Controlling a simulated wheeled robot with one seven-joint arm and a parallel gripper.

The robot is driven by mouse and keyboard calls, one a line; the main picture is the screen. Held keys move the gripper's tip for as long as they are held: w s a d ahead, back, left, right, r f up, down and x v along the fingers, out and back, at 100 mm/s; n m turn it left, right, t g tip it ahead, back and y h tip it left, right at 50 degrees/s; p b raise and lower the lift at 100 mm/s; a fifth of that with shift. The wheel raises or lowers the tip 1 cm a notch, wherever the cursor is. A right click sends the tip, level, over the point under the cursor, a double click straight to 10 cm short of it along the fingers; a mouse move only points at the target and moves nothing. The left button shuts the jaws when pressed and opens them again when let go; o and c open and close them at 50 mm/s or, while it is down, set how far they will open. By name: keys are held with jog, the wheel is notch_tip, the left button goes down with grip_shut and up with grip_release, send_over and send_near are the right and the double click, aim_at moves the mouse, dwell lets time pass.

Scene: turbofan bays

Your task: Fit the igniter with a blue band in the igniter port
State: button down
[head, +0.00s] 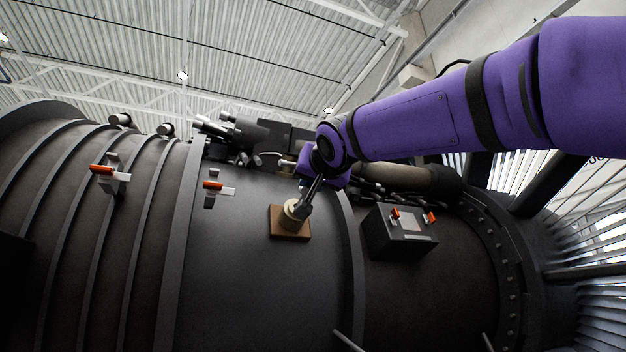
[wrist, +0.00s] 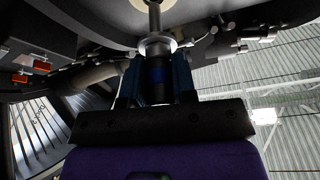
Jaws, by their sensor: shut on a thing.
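The igniter port is a cream round boss on a brown square plate (head: 289,228) on the dark engine casing in the head view. My gripper (head: 305,203) is at this port, seen at a slant. In the wrist view my gripper (wrist: 157,82) is shut on the igniter (wrist: 156,48), which has a dark body with a blue band between the fingers and a grey metal flange above. A thin metal shaft runs from the flange to the cream boss (wrist: 143,3) at the top edge. I cannot tell how far its tip is inside. The flange is apart from the boss.
A dark box with orange-red handles (head: 398,232) stands on the casing right of the port. Orange-handled latches (head: 214,187) (head: 108,172) sit to the left. Pipes (head: 400,178) run close behind my wrist. Thin rods stick up at the lower edge.

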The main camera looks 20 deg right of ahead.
aim_at(307, 193)
jog(key=shift+w+f, duration=0.35)
jog(key=shift+w, duration=0.55)
jog(key=shift+w+f, duration=0.3)
jog(key=shift+w, duration=0.6)
jog(key=shift+w+f, duration=0.35)
jog(key=shift+w, duration=0.55)
dwell(2.2)
jog(key=c, duration=0.8)
grip_release()
jog(key=shift+c, duration=0.2)
jog(key=s+a, duration=0.1)
jog(key=s, duration=0.9)
jog(key=shift+s+f, duration=0.15)
jog(key=shift+s, duration=0.2)
